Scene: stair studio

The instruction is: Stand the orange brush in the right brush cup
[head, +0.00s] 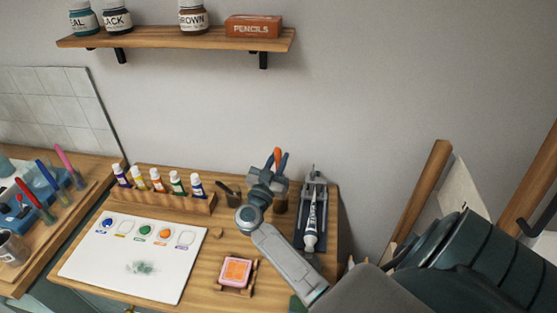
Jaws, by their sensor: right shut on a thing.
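My right gripper (277,163) reaches in from the lower right to the back of the wooden desk. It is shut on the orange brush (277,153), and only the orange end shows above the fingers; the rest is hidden. The right brush cup (281,205) is a dark cup partly hidden behind my gripper and wrist. The gripper is over or in front of this cup; I cannot tell whether the brush is inside it. My left gripper is not in view.
A wooden rack (180,203) holds several paint tubes. A wall shelf (170,38) is above.

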